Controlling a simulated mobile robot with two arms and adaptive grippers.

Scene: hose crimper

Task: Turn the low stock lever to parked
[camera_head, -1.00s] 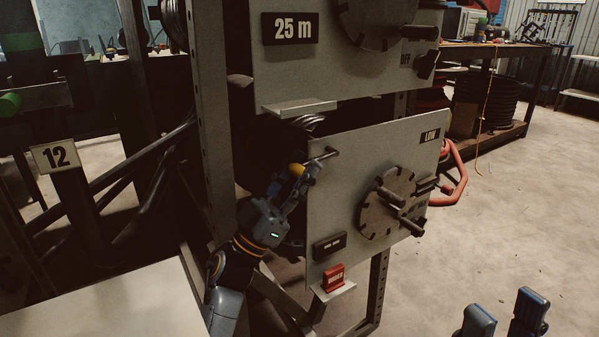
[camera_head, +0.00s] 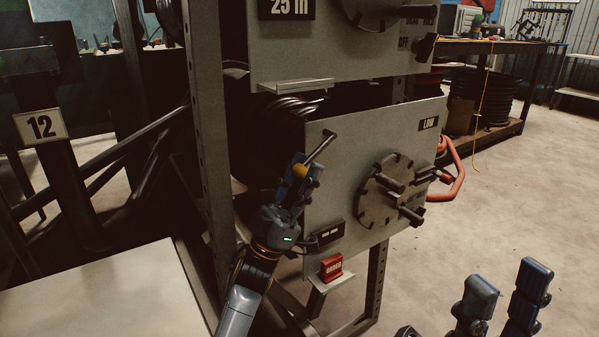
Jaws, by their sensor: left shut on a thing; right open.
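The low stock lever (camera_head: 321,148) is a dark bar at the upper left of the grey panel marked LOW (camera_head: 428,124). It slants down and left from the panel to a yellow end (camera_head: 300,171). My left gripper (camera_head: 302,172) is shut on the lever at this yellow end, and its fingers hide part of it. My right gripper (camera_head: 508,277) is open and empty at the lower right, apart from the panel. No mark for parked is readable beside the lever.
A round notched dial (camera_head: 379,197) with pegs is on the same panel. A red ORDER block (camera_head: 332,267) sits on a small ledge below. The upper panel (camera_head: 340,65) overhangs, and a rack post (camera_head: 211,150) stands left.

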